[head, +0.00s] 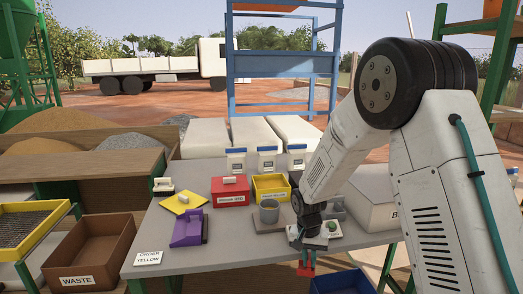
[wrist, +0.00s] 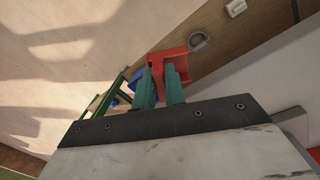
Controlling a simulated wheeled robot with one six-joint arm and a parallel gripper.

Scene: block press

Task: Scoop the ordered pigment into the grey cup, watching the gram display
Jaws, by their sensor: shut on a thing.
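My gripper (head: 306,258) is at the front edge of the grey table, right of the middle. Its green fingers (wrist: 160,84) are shut on a red piece (wrist: 182,67), which looks like a scoop handle; a small grey ring-shaped part (wrist: 198,40) lies beside it. Whether that part holds powder I cannot tell. The grey cup (head: 269,210) stands upright on a flat plate (head: 266,227), left of my gripper and apart from it. The yellow pigment box (head: 271,184) is open behind the cup. The order card (head: 148,258) reads ORDER YELLOW. No gram reading is legible.
A red box (head: 230,187) with its lid on stands left of the yellow box. A yellow lid (head: 184,203) and a purple block-like object (head: 188,230) lie farther left. A brown WASTE bin (head: 90,246) stands left of the table. A blue bin (head: 343,283) is below the front edge.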

